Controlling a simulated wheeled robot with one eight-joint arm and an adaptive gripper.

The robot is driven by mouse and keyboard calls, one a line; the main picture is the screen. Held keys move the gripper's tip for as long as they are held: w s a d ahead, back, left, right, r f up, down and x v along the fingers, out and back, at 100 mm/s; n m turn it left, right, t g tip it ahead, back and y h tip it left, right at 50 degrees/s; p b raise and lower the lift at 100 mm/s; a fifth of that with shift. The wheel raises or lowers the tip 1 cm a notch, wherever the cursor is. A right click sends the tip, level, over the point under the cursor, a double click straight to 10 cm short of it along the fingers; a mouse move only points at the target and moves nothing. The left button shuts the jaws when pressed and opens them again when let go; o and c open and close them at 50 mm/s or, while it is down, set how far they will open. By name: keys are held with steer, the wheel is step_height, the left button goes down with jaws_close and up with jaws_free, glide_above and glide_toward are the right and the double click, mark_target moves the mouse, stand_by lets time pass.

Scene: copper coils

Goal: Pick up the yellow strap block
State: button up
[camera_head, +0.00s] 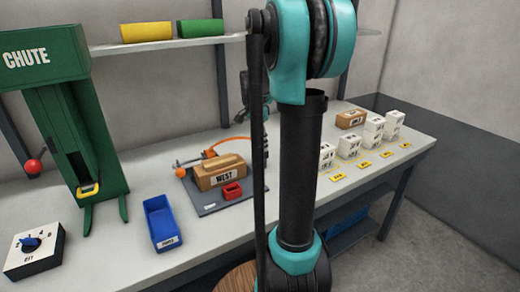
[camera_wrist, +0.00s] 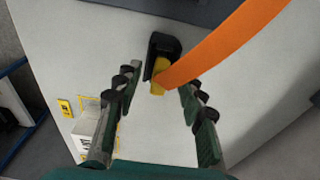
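In the wrist view a small yellow block (camera_wrist: 158,88) sits against a black holder (camera_wrist: 164,46) on the pale bench, at the end of a broad orange strap (camera_wrist: 225,45). The strap covers part of the block. My gripper (camera_wrist: 160,79) is open, its two fingers spread to the left and right of the block in the picture. Nothing is between the fingers that I can see being gripped; the height gap is hard to judge. In the head view the orange strap (camera_head: 222,143) arcs behind my arm, and its right end is hidden there.
A blue bin (camera_head: 161,222) and a green chute (camera_head: 45,50) stand further left. White blocks (camera_head: 349,146) stand to the right.

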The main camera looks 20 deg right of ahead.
steer(key=shift+f, duration=0.15)
jaws_close()
stand_by(0.4)
